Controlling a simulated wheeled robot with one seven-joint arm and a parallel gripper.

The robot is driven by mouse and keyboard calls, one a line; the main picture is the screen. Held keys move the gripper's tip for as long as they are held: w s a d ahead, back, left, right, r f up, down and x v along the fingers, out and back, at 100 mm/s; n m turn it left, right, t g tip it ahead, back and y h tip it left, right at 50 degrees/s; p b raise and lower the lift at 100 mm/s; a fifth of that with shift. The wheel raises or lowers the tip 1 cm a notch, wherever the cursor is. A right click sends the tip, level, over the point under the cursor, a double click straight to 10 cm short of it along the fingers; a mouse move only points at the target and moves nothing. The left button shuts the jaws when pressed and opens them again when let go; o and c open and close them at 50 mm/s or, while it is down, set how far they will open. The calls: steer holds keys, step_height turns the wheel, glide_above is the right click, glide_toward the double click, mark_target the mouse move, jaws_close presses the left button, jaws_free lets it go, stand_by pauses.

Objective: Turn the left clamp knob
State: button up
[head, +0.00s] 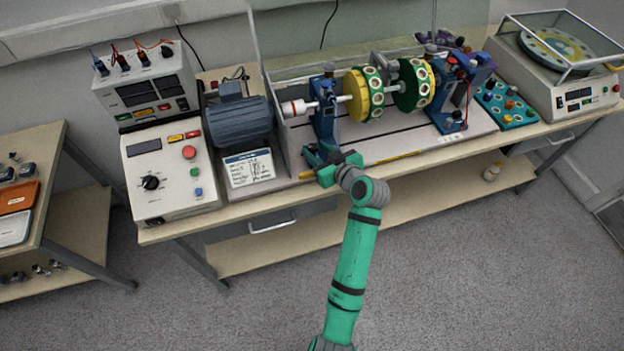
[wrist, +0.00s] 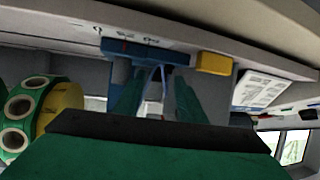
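The left blue bearing stand (head: 325,122) holds the shaft between the motor and the discs. My gripper (head: 328,166) is at the foot of this stand, on its front side. In the wrist view, two green fingers of my gripper (wrist: 157,98) stand apart, with part of the blue stand (wrist: 145,51) beyond them. A thin bluish part shows between the fingers; I cannot tell whether they touch it. I cannot make out the left clamp knob, and my gripper covers the stand's foot in the head view. The right blue stand (head: 447,95) is farther right.
Yellow-and-green discs (head: 366,95) sit on the shaft right of my gripper; they also show in the wrist view (wrist: 62,103). A grey motor (head: 238,118), a white card (head: 249,168) and a control box (head: 168,175) are to the left. The bench front edge (head: 400,157) lies under my arm.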

steer(key=shift+d+r, duration=0.1)
steer(key=shift+r, duration=0.05)
steer(key=shift+s+a+m+t+h, duration=0.15)
steer(key=shift+m+t+h, duration=0.15)
steer(key=shift+m+h, duration=0.35)
steer(key=shift+w+a+m+t+h, duration=0.15)
steer(key=shift+m+t+h, duration=0.15)
steer(key=shift+m+h, duration=0.35)
steer(key=shift+s+a+m+t+h, duration=0.15)
steer(key=shift+m+t+h, duration=0.15)
steer(key=shift+m+h, duration=0.3)
steer(key=shift+a+m+h, duration=0.2)
steer(key=shift+m+h, duration=0.4)
steer(key=shift+h, duration=0.2)
steer(key=shift+a+m+h, duration=0.15)
steer(key=shift+m+h, duration=0.45)
steer(key=shift+h, duration=0.2)
steer(key=v, duration=1.1)
steer(key=s+f, duration=0.4)
steer(key=s, duration=0.7)
steer(key=s+a+f+m+t, duration=0.1)
steer(key=s+f, duration=0.4)
steer(key=s, duration=0.6)
steer(key=shift+a+f, duration=0.2)
steer(key=shift+a, duration=0.05)
